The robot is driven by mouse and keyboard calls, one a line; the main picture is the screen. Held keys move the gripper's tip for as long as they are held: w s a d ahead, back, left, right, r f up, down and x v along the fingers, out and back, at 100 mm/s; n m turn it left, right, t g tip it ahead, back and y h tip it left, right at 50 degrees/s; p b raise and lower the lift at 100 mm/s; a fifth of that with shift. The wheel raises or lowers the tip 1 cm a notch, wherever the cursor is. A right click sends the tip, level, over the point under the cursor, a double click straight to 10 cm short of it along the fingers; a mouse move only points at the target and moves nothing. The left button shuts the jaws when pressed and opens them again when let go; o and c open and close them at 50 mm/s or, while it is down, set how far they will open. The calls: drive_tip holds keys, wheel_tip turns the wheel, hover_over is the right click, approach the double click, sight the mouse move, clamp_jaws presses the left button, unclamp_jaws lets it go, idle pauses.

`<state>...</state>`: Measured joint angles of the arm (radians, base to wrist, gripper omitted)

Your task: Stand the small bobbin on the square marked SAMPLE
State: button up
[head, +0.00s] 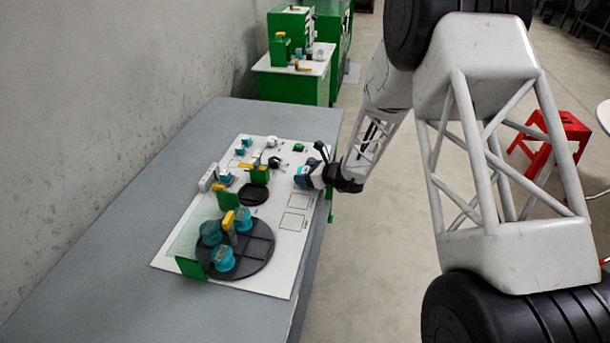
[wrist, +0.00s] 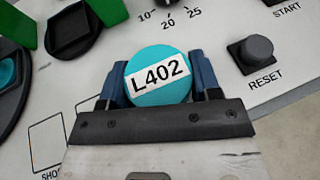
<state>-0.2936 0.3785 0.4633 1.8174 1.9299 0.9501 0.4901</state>
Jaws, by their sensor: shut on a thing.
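My gripper (head: 306,177) is over the right part of the white board. In the wrist view its blue fingers (wrist: 158,88) are shut on a round teal bobbin (wrist: 158,73) with its top label reading L402. The bobbin's lower part is hidden, so I cannot tell whether it touches the board. Two outlined squares, an upper one (head: 299,201) and a lower one (head: 293,221), lie empty below my gripper in the head view. In the wrist view a square with cut-off lettering starting "SHO" (wrist: 47,145) is at lower left. I cannot read the word SAMPLE on either square.
A large dark round tray (head: 257,258) holds several teal bobbins (head: 223,258) and a yellow-topped post. A smaller dark disc (head: 253,194) and green upright plates (head: 190,267) stand nearby. A RESET button (wrist: 250,60) and a dial scale are close to my gripper.

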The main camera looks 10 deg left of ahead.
drive_tip(key=shift+f, duration=0.25)
drive_tip(key=o, duration=1)
drive_tip(key=shift+r, duration=0.15)
drive_tip(key=shift+s+d+r, duration=0.1)
drive_tip(key=shift+d+r, duration=0.1)
drive_tip(key=shift+d, duration=0.25)
drive_tip(key=v, duration=1.1)
